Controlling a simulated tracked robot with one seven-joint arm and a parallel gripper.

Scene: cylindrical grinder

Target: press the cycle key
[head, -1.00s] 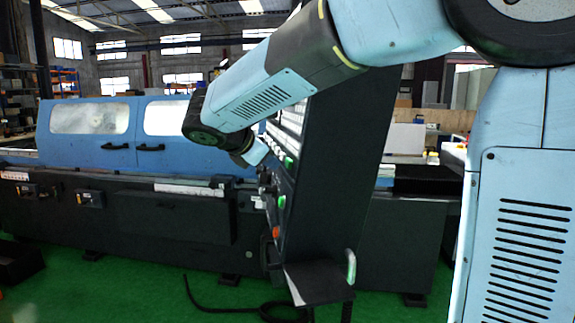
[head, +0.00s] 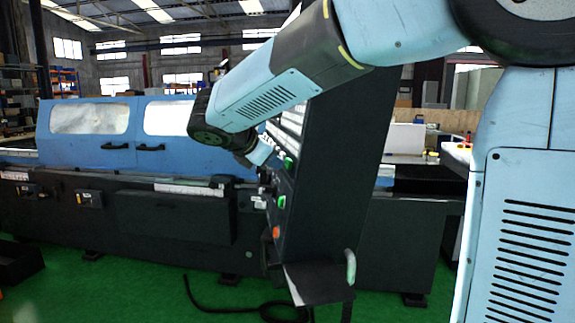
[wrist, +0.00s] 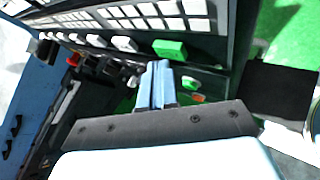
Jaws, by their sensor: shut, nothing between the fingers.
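The dark control panel (head: 330,190) of the grinder stands edge-on in the head view. A green key (head: 289,163) sits high on its face, a green button (head: 282,202) below it and an orange one (head: 277,232) lower. In the wrist view the upper green key (wrist: 170,49) lies just beyond my gripper (wrist: 158,66), in a row with several white keys. My gripper is shut and empty. Contact with the panel cannot be told. No label is readable, so which key is the cycle key cannot be told.
A black shelf (head: 315,282) juts from the panel's foot, with a light handle (head: 350,267) beside it. The blue grinder cover (head: 110,135) is behind to the left. A black cable (head: 230,308) lies on the green floor.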

